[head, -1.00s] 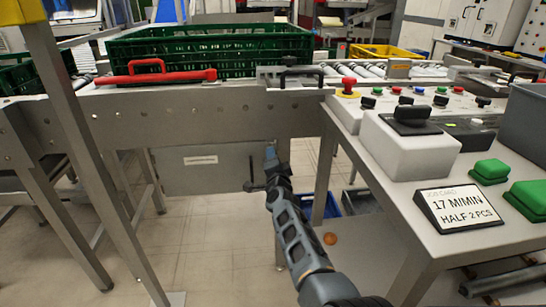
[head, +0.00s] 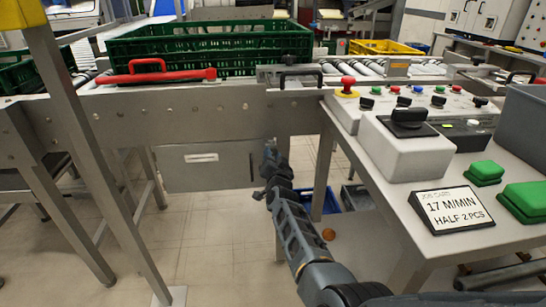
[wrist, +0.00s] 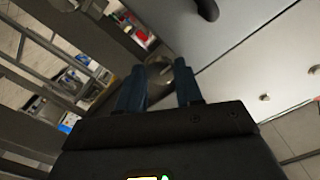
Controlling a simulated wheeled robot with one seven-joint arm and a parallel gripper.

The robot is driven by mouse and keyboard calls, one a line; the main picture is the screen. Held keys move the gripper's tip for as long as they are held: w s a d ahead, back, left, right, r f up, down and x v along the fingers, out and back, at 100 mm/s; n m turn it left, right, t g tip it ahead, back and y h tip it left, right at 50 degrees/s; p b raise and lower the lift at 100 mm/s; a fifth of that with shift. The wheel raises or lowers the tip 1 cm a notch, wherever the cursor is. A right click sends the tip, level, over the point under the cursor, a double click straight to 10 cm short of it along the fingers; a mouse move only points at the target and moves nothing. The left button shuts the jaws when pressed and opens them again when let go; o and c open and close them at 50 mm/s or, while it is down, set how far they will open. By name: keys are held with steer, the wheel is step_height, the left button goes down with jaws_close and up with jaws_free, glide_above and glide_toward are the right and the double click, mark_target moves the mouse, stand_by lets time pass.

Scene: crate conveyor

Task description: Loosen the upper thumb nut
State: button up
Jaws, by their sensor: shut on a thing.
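My gripper (head: 270,152) is low in front of the conveyor's side frame, near the right end of the grey panel under it. In the wrist view its two blue fingers (wrist: 160,85) stand on either side of a round metal thumb nut (wrist: 159,68). They are shut on it, and the fingers and gripper body partly cover it. In the head view the nut is hidden by my gripper. I cannot tell from these views whether it is the upper one, and no second thumb nut can be made out.
The grey panel (head: 215,172) hangs under the conveyor's side frame (head: 200,115). A control desk (head: 440,215) with buttons stands close on the right. A green crate (head: 210,50) sits on the conveyor behind a red handle (head: 160,75).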

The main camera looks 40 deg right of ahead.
steer(key=shift+f, duration=0.1)
stand_by(0.3)
steer(key=o, duration=1)
steer(key=shift+o, duration=0.2)
steer(key=p+v, duration=0.4)
steer(key=v, duration=0.3)
steer(key=shift+s+a, duration=0.25)
steer(key=shift+s, duration=0.1)
